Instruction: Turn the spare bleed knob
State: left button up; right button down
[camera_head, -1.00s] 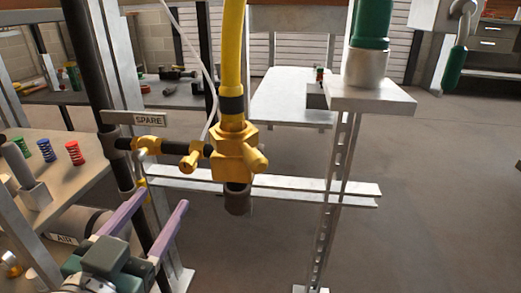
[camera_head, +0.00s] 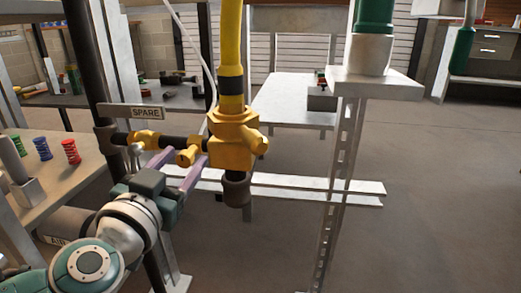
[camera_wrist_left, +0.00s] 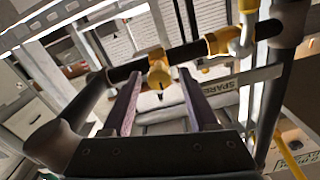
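The SPARE sign (camera_head: 145,112) hangs above a dark horizontal pipe with yellow fittings. A small yellow knob (camera_head: 188,156) sits on this pipe, left of the big yellow valve body (camera_head: 234,140). I take it to be the spare bleed knob. My left gripper (camera_head: 181,164), with purple fingers, reaches up to it from below left. In the left wrist view the knob (camera_wrist_left: 158,76) shows between the tips of the open left gripper (camera_wrist_left: 159,80), with a gap on each side. How deep it sits between them is hard to tell. My right gripper is not in view.
A yellow hose (camera_head: 231,45) rises from the valve body. Another yellow fitting (camera_head: 144,138) with a grey handle is close on the left. A dark post (camera_head: 90,80) stands left, beside a bench with coloured springs (camera_head: 42,148). The floor to the right is clear.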

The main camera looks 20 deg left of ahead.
pick_arm(q)
grip_shut()
